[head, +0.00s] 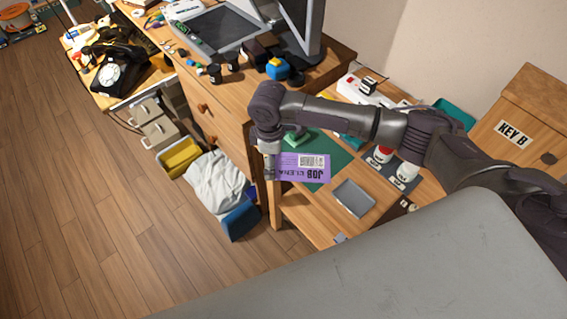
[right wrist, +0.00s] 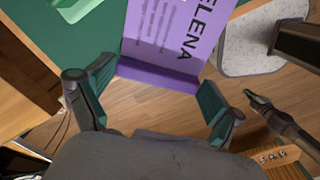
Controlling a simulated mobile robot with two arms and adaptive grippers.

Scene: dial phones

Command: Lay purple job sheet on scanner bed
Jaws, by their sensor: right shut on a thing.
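The purple job sheet (head: 304,166) is held flat by my right gripper (head: 269,166), above the green mat. In the right wrist view the sheet (right wrist: 165,35) shows the name ELENA, and its near lip lies between the two fingers of my right gripper (right wrist: 158,95).
The green mat (head: 336,148) and a grey tray (head: 353,199) lie on the lower shelf. A rotary phone (head: 122,70) is at the left.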

